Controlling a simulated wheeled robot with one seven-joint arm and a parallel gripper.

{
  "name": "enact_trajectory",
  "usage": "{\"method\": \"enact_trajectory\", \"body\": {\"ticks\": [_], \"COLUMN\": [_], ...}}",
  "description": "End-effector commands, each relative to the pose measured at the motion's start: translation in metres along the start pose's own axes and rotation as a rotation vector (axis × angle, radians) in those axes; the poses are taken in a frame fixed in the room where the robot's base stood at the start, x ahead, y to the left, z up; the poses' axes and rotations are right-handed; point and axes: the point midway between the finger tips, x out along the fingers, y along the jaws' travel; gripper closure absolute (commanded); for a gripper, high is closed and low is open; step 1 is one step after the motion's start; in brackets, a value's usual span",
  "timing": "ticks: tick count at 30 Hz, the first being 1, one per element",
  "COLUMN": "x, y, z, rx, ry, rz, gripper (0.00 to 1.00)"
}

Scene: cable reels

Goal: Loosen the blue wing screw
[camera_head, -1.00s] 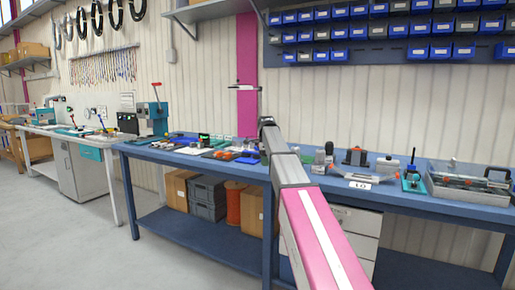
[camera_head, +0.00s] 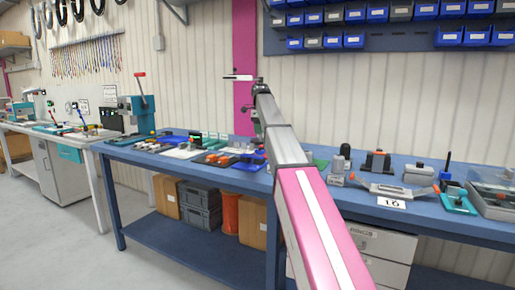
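I cannot make out a blue wing screw for certain; parts on the bench are small at this distance. A teal-based fixture (camera_head: 458,198) with an upright dark blue part stands on the right of the blue workbench (camera_head: 330,205). My arm reaches forward over the bench from the lower middle. What looks like my gripper (camera_head: 256,122) hangs at its far end, partly hidden by the arm; its fingers cannot be made out. It is above the back of the bench, well left of the teal-based fixture.
A grey holder with a number card (camera_head: 391,203) and dark blocks stand right of my arm. A clear-lidded case (camera_head: 492,190) is at far right. Orange and blue parts crowd the bench left of my arm. A teal press (camera_head: 137,112) stands farther left. Blue bins hang above.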

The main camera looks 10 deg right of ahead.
Motion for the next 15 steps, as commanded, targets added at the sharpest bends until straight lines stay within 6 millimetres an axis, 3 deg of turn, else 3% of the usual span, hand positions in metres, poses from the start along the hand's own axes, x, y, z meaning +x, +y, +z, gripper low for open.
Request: {"method": "enact_trajectory", "body": {"ticks": [7,15], "x": [0.011,0.057], "y": [0.001,0.002], "z": [-0.001,-0.001], "rx": [0.002,0.001], "ry": [0.001,0.001], "rz": [0.001,0.001], "gripper": [0.66,0.66]}}
